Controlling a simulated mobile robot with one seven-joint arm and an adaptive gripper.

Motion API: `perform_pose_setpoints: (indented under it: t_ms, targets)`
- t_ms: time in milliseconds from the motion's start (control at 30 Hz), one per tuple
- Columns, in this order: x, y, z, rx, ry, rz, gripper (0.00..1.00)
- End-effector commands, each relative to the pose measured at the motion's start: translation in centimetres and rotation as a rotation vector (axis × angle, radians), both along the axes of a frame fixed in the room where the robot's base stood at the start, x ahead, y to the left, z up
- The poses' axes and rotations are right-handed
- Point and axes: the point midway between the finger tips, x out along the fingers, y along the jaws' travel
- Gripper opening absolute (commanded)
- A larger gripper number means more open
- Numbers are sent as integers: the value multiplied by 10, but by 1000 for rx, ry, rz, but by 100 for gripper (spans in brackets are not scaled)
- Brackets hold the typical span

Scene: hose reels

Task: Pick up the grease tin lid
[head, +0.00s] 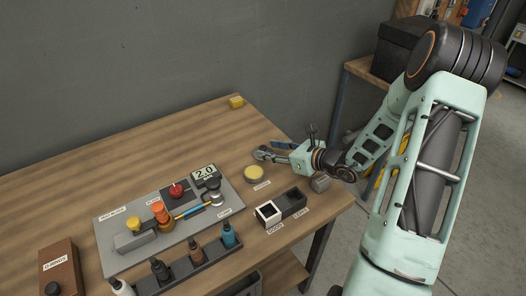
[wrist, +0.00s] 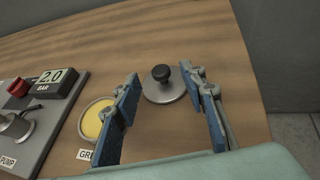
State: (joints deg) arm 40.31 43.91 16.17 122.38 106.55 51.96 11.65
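The grease tin lid (wrist: 165,92), a grey metal disc with a black knob, lies on the wooden table in the wrist view. My gripper (wrist: 160,76) is open, with its blue-padded fingers on either side of the lid in the picture. I cannot tell whether they touch it. In the head view my gripper (head: 268,149) is low over the table's right part and largely hides the lid. The open grease tin (wrist: 97,119), with yellow grease inside, is left of the gripper; it also shows in the head view (head: 254,174).
A grey panel (head: 118,228) with knobs and a 2.0 bar gauge (head: 205,173) lies left. A two-part bin (head: 282,209) and a dark grey block (head: 320,183) are near the right edge. A yellow block (head: 236,102) sits at the back. The table's back left is clear.

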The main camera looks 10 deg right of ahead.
Motion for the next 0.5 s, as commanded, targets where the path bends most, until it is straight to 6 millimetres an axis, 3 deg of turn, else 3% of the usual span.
perform_pose_setpoints:
  t_ms: [167,433,500]
  targets:
    - [15,11,-8,1,1,0,39]
    - [17,12,-9,-1,1,-1,39]
    - [17,12,-9,-1,1,-1,31]
